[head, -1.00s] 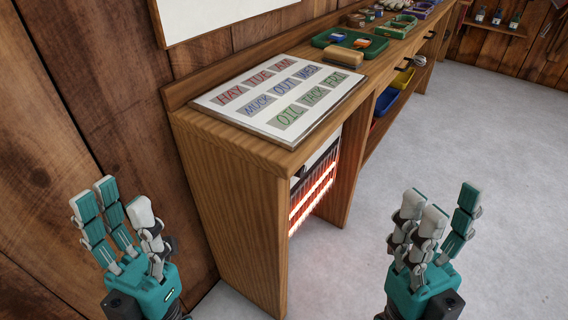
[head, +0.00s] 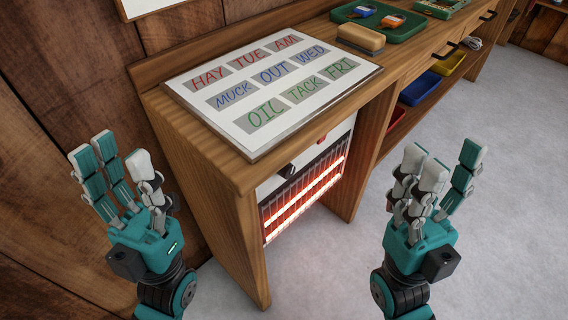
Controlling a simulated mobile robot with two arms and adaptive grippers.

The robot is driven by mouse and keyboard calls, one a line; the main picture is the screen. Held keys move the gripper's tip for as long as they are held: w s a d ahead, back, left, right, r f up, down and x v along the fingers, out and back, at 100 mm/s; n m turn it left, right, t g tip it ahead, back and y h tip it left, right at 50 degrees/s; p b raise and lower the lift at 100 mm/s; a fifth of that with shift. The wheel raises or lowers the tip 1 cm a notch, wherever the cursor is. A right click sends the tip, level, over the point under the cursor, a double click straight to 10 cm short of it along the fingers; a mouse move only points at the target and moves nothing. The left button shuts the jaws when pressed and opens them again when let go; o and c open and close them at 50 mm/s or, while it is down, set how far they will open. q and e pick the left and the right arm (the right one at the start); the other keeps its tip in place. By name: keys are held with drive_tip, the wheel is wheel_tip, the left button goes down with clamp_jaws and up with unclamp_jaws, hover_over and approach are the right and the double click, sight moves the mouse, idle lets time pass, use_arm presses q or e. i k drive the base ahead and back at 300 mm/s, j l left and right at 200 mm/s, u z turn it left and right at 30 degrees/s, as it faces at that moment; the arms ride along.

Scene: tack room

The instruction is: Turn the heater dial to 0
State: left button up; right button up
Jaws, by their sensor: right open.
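The heater (head: 304,193) stands in the bay under the near end of the wooden bench. Its bars glow orange-red behind a wire grille. A dark knob (head: 288,171), which looks like the dial, sticks out from its white top panel, and a small red part (head: 321,139) sits to the right of it. The dial's markings cannot be read. My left gripper (head: 121,160) is open and empty, left of the bench end. My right gripper (head: 447,165) is open and empty over the floor, right of the heater. Neither touches the heater.
A board of word cards (head: 270,88) lies on the bench top (head: 386,80), above the heater. A brush (head: 361,39) and a green tray (head: 399,30) are farther along. Blue (head: 419,88) and yellow (head: 449,62) bins sit below. The grey floor at right is clear.

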sight(288, 172)
drive_tip(key=l+u, duration=0.15)
drive_tip(key=u, duration=0.25)
drive_tip(key=l+u, duration=0.15)
drive_tip(key=u, duration=0.25)
drive_tip(key=k+l+u, duration=0.2)
drive_tip(key=l, duration=0.25)
drive_tip(key=l+u, duration=0.15)
drive_tip(key=l, duration=0.25)
drive_tip(key=k+l+u, duration=0.2)
drive_tip(key=l, duration=0.2)
drive_tip(key=l+u, duration=0.2)
drive_tip(key=l, duration=1.1)
